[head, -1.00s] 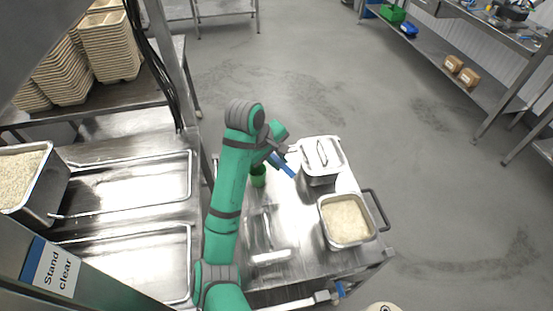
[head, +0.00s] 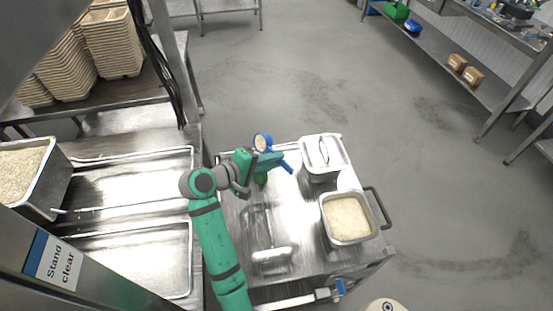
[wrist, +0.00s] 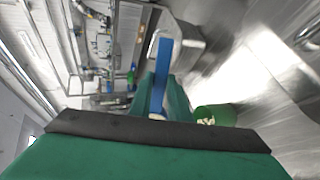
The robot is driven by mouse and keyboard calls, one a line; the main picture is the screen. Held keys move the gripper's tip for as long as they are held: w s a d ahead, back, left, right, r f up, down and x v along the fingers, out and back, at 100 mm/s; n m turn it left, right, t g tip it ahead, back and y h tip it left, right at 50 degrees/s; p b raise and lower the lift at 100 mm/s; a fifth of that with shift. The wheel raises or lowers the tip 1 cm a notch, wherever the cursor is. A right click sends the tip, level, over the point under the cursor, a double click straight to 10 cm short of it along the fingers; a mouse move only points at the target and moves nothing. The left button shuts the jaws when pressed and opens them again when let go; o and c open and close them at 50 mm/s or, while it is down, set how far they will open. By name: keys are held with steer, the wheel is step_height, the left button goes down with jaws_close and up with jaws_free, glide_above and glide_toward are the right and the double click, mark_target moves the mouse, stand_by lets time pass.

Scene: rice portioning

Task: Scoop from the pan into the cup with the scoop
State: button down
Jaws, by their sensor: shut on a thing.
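My gripper (head: 262,161) is shut on the blue scoop (head: 288,168). The scoop's round bowl shows on the far side of the gripper and holds pale rice. The scoop handle also shows in the wrist view (wrist: 163,65). The green cup (head: 260,180) stands on the steel cart, just below the gripper in the head view and partly hidden by it. In the wrist view the cup (wrist: 222,113) is right of the gripper, with some pale grains showing at it. The steel pan (head: 347,240) of rice sits at the cart's right side.
A lidded steel container (head: 322,158) stands behind the pan. A clear-looking tray (head: 271,256) lies on the cart's near part. Another rice pan (head: 52,188) and empty steel trays (head: 130,180) are on the left counter. Stacked tan containers (head: 110,45) stand behind.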

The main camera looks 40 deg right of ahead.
steer(key=h, duration=0.2)
steer(key=a+h, duration=0.1)
steer(key=h, duration=0.2)
steer(key=shift+a+f+h, duration=0.25)
steer(key=shift+h, duration=0.15)
stand_by(0.6)
